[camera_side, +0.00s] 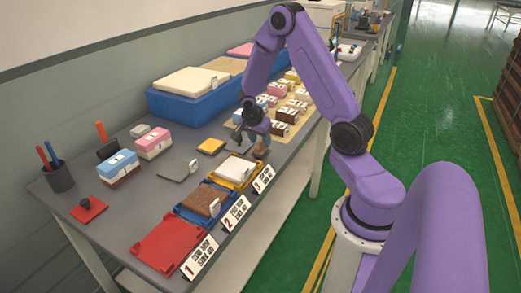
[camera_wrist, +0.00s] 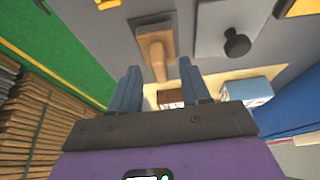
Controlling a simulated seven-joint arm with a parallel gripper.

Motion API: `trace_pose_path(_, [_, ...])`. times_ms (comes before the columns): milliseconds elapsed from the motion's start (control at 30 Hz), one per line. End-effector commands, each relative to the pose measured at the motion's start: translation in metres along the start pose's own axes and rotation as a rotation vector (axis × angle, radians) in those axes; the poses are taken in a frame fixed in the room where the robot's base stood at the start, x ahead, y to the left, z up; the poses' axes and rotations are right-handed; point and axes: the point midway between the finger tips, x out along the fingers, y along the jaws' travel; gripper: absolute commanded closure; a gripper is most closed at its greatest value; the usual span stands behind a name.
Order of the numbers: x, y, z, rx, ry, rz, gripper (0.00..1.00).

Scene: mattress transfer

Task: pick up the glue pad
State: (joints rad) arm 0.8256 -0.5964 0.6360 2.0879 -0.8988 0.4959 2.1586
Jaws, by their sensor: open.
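No item carries a readable glue pad label, and I cannot tell for sure which one it is. My gripper (camera_side: 250,137) is open and empty above the bench, behind the yellow tray. In the wrist view its fingers (camera_wrist: 160,82) are spread. A wooden-handled flat tool (camera_wrist: 155,45) lies just beyond them, and a grey plate with a black knob (camera_wrist: 232,40) lies to its right.
A red tray (camera_side: 167,245) stands at the bench's near end. A red pad with a dark-knobbed stamp (camera_side: 88,209) and a pen cup (camera_side: 58,178) are at left. Small boxes (camera_side: 285,114) stand behind the gripper, beside a large blue bin (camera_side: 195,106). Bare bench (camera_side: 135,205) lies at left.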

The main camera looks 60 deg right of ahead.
Motion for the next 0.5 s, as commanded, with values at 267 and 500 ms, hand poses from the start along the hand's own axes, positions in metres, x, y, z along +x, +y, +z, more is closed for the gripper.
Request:
trace_pose_path(267, [0.0163, -0.0003, -0.0001, 0.001, 0.000, -0.001, 0.53])
trace_pose_path(500, [0.0159, -0.0004, -0.0002, 0.001, 0.000, -0.001, 0.76])
